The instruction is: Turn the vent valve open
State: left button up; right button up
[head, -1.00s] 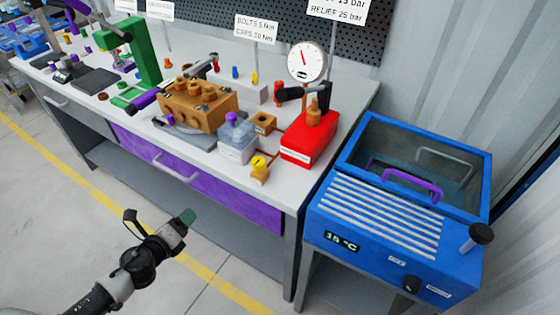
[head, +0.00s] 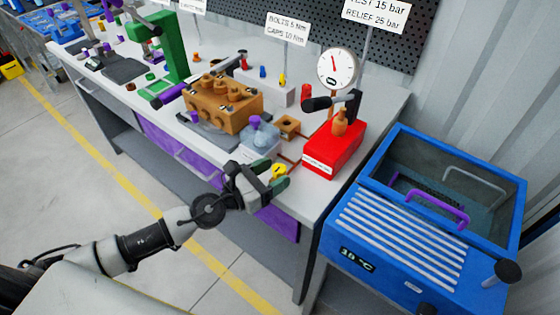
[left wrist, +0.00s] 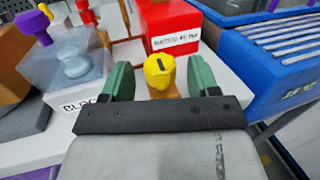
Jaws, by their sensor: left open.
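The vent valve has a yellow knob (head: 278,170) with a dark slot on top. It sits on a small tan base at the bench's front edge, before the red pump box (head: 334,148). My left gripper (head: 279,176) is open at the knob. In the left wrist view, the knob (left wrist: 160,70) stands between the two green fingertips of the gripper (left wrist: 160,79), with a visible gap on each side. The knob's lower part and base are partly hidden by the gripper. My right gripper is not in view.
A clear block with a purple knob (head: 260,138) stands left of the valve, close to the gripper. Behind are an orange pump block (head: 222,112) and a pressure gauge (head: 336,68). A blue bath (head: 400,235) stands right of the bench. The floor in front is clear.

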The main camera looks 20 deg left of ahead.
pick_arm(q)
jog(key=shift+x, duration=1.15)
jog(key=shift+f, duration=0.1)
